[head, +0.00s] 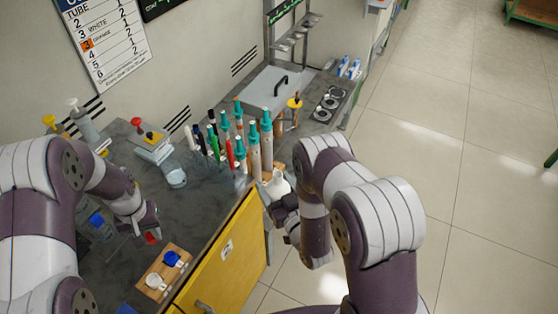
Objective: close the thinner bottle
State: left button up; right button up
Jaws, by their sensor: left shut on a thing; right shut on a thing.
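My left gripper (146,220) is above the dark worktop (205,215) at the left, pointing down. It is shut on a small red thing (152,238), which looks like a cap and shows just under the fingers. My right gripper (282,208) is at the right edge of the worktop, beside the yellow door. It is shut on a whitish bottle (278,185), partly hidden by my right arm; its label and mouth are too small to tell. A wooden board (152,291) near the front carries a blue cap (172,258) and a white cap (155,281).
Several teal-topped tubes (252,133) and pens stand behind the whitish bottle. A clear jar (176,178) and a device with a red button (152,143) stand farther back. A blue-topped container (97,219) is left of my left gripper. The worktop's middle is clear.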

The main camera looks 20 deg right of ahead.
jog(key=s+a+f+n+g+y, duration=0.1)
jog(key=s+a+n+g+y, duration=0.1)
jog(key=a+n+y, duration=0.1)
jog(key=s+a+f+n+g+y, duration=0.2)
jog(key=a+y, duration=0.3)
jog(key=a, duration=0.3)
jog(key=shift+a+f+n, duration=0.15)
jog(key=shift+f+n, duration=0.05)
jog(key=shift+n, duration=0.3)
jog(key=shift+s, duration=0.1)
pick_arm(q)
jog(key=shift+d, duration=0.4)
jog(key=w+d+r+m, duration=0.1)
jog(key=d+r+m, duration=0.15)
jog(key=d, duration=0.45)
jog(key=w+d+r+m, duration=0.2)
jog(key=d+r, duration=0.1)
jog(key=d, duration=0.3)
jog(key=s+d+r+m, duration=0.6)
jog(key=d+r+m, duration=0.1)
jog(key=d+r, duration=0.3)
jog(key=shift+r, duration=0.3)
